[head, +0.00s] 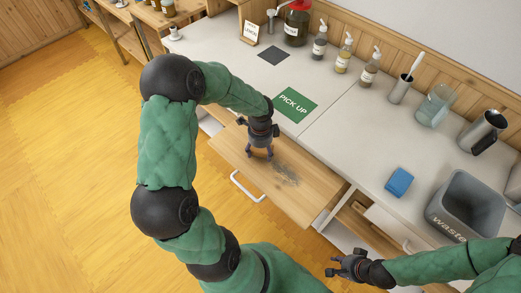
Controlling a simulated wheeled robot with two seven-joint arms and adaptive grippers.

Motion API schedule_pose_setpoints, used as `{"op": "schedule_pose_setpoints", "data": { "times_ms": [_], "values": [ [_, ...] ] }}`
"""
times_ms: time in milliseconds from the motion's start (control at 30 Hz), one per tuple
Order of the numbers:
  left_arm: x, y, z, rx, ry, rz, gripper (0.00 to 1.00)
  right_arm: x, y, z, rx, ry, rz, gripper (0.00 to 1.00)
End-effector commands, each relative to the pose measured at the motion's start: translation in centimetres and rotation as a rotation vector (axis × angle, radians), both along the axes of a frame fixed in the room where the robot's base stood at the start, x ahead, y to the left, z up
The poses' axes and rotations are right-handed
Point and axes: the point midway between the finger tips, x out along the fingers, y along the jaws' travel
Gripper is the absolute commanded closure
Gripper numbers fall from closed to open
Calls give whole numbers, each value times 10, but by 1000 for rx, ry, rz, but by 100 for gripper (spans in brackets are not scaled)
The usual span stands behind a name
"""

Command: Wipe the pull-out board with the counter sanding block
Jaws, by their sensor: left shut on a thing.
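The wooden pull-out board (300,193) is drawn out from under the counter, with a white handle on its front. A grey smudge (286,174) of dust or marks lies on it. My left gripper (259,155) points down at the board just left of the smudge. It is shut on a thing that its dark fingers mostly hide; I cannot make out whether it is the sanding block. A blue block (399,182) lies on the counter at the right. My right gripper (338,270) is low at the right, apart from everything, and looks open and empty.
The counter (345,130) carries a green pick-up mat (295,104), a dark grey square (274,54) and a grey waste bin (466,205). Several bottles, a red-topped jar (296,24) and cups line the back wall. An open drawer (385,228) is right of the board.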

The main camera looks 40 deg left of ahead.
Motion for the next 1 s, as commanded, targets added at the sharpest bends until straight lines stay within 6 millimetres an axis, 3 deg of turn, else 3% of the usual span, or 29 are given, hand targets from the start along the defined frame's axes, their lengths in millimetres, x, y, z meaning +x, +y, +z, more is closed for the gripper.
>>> {"op": "schedule_pose_setpoints", "data": {
  "times_ms": [1000],
  "values": [
    [0,0,-9,0,0,0,58,0,0,-6,0,0,0,68]
  ]
}}
